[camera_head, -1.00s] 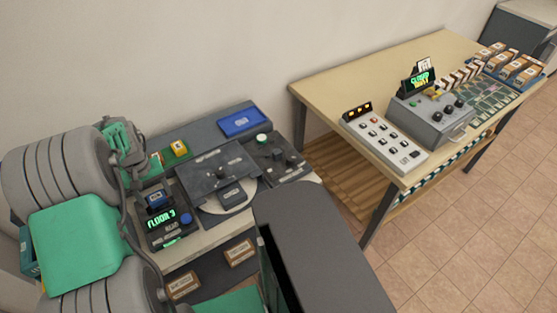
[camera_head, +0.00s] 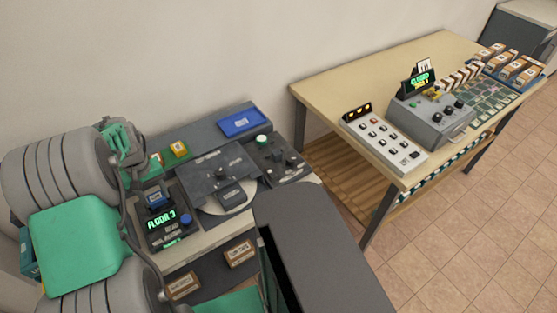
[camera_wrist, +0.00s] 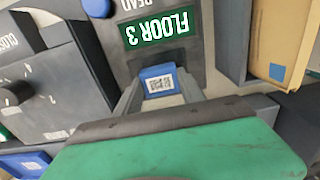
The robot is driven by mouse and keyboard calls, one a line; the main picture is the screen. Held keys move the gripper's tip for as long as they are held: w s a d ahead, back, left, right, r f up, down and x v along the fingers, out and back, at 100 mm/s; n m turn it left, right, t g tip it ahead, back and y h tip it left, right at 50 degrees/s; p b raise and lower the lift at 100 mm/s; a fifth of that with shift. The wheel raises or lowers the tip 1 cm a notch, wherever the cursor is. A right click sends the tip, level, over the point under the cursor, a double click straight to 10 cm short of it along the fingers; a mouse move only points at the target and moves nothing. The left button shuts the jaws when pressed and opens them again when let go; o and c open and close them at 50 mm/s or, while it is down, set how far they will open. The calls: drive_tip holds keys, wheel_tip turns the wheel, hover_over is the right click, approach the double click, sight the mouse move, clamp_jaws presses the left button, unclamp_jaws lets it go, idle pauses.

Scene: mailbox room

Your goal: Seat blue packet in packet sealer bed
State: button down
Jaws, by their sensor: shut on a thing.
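The blue packet (camera_wrist: 158,82) carries a white label with a square code. It is between the two fingertips of my gripper (camera_wrist: 160,88) in the wrist view, and my gripper is shut on it. In the head view the blue packet (camera_head: 157,197) shows at the upper end of a dark reader (camera_head: 165,228) with a lit FLOOR 3 display. I cannot tell whether it touches the reader. A dark grey flat machine (camera_head: 220,172) with a knob stands right of the reader; I cannot tell for certain whether it is the packet sealer. Its bed is not clearly visible.
A yellow packet (camera_head: 179,149) lies on a green pad behind the reader. A blue tray (camera_head: 241,122) is at the back right of the bench. A wooden table (camera_head: 350,82) with a grey control box (camera_head: 432,118) stands further right. Tiled floor lies beyond.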

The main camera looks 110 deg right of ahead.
drive_tip(key=shift+r+p, duration=1.2)
drive_tip(key=shift+r, duration=1)
